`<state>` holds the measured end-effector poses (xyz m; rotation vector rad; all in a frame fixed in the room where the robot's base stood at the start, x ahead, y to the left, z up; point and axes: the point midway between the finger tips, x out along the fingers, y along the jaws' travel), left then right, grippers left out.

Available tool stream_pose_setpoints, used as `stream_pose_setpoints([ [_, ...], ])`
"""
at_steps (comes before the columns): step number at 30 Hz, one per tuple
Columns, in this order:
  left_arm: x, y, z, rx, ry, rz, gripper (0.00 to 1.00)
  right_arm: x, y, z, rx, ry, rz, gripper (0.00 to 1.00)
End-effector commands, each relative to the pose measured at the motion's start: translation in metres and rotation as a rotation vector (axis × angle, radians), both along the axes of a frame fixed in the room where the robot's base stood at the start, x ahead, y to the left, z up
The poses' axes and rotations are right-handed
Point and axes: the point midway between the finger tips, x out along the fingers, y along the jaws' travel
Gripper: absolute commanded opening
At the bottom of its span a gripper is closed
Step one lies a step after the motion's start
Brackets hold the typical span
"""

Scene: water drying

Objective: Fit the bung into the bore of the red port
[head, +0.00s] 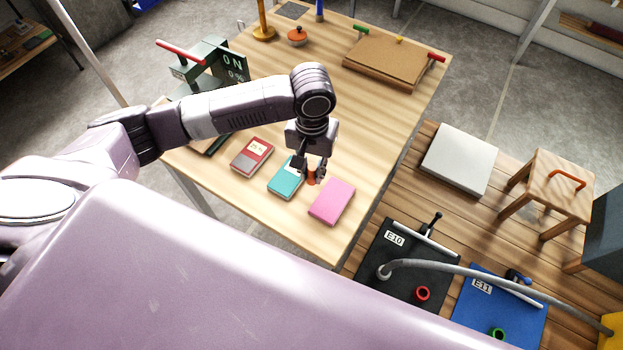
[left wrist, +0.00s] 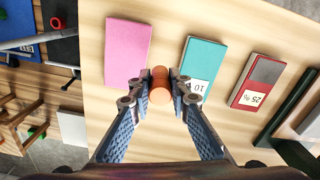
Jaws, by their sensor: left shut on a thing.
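My left gripper (head: 317,172) is low over the wooden table, between the teal block and the pink block. Its fingers are shut on a small orange-brown cylinder, the bung (head: 311,179). In the left wrist view the bung (left wrist: 160,85) sits between the fingertips (left wrist: 160,87). I cannot tell whether it touches the tabletop. The red port (head: 422,293) is a red ring with a dark bore on the black plate marked E10 (head: 380,250), at the lower right of the head view. My right gripper is not in view.
A pink block (head: 332,201), a teal block (head: 283,180) and a red-grey block (head: 252,157) lie near the gripper. A grey hose (head: 480,268) crosses above the black plate and the blue plate E11 (head: 520,320), which has a green port (head: 497,334). The table's middle is clear.

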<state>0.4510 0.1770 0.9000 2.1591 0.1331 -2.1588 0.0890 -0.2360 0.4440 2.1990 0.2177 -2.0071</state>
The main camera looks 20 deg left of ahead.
Motion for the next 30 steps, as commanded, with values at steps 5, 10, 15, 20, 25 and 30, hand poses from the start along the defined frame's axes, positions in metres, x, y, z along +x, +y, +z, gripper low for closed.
stream_pose_setpoints([
  [5,-0.001,0.000,-0.018,0.001,0.004,-0.001,0.00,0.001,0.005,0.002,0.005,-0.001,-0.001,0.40],
  [10,-0.001,0.000,-0.042,0.001,0.003,0.000,0.00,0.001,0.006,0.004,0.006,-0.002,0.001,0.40],
  [15,0.000,0.000,-0.047,0.000,-0.001,-0.001,0.00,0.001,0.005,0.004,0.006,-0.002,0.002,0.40],
  [20,0.000,0.000,-0.047,0.000,0.000,-0.001,0.00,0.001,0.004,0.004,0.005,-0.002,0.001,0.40],
  [25,0.000,0.000,-0.050,0.000,0.000,0.000,0.23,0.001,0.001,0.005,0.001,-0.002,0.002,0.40],
  [30,0.000,0.000,-0.050,0.000,0.000,-0.001,0.35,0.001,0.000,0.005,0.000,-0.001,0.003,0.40],
])
